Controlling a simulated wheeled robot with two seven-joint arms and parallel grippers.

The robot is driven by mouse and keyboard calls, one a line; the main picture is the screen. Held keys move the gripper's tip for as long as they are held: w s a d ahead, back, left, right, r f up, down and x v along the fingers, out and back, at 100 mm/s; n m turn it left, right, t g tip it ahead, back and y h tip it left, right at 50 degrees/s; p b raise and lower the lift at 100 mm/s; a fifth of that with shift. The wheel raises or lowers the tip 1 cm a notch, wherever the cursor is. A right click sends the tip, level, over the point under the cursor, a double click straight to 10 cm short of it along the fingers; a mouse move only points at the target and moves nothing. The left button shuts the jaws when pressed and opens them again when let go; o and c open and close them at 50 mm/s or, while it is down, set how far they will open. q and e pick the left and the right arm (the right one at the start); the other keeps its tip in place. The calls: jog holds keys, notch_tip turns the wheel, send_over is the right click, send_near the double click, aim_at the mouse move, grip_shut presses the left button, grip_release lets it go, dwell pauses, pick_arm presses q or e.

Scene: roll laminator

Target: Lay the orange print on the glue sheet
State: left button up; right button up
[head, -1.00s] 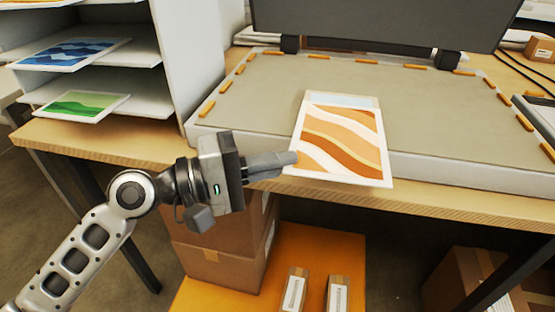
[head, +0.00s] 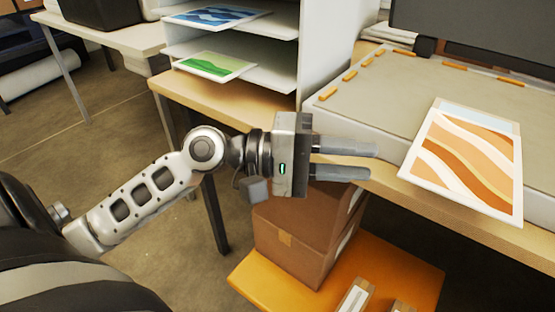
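The orange print (head: 470,160), with wavy orange, tan and white bands and a white border, is over the front part of the grey bed (head: 390,95), its near edge reaching past the bed's front edge. A pale blue band (head: 475,115) runs along its far end; I cannot tell whether this is part of the print or a glue sheet under it. No separate glue sheet is clearly visible. My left gripper (head: 373,162) is open and empty, left of the print and apart from it, in front of the table edge. My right gripper is out of view.
A white shelf rack (head: 318,50) at the back holds a blue print (head: 215,17) and a green print (head: 215,66). Orange tabs (head: 350,76) line the bed. A dark raised panel (head: 475,35) stands behind. A cardboard box (head: 300,240) sits on an orange platform (head: 265,280) below.

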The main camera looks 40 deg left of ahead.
pick_arm(q)
jog(key=b+v, duration=0.2)
jog(key=v, duration=0.8)
jog(key=shift+a, duration=0.15)
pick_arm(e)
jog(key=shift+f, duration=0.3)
pick_arm(q)
jog(key=shift+s, duration=0.1)
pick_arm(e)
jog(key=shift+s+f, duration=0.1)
pick_arm(q)
notch_tip(320, 180, down, 16)
jog(key=w+t+y+p, duration=0.25)
jog(key=y+p, duration=0.25)
jog(key=y, duration=0.3)
jog(key=s+d+f+m+y+p, duration=0.3)
jog(key=s+d+f+m+y, duration=0.1)
jog(key=d+f+m, duration=0.4)
jog(key=shift+s+d+g, duration=0.2)
jog(key=shift+s+g, duration=0.15)
jog(key=shift+s, duration=0.15)
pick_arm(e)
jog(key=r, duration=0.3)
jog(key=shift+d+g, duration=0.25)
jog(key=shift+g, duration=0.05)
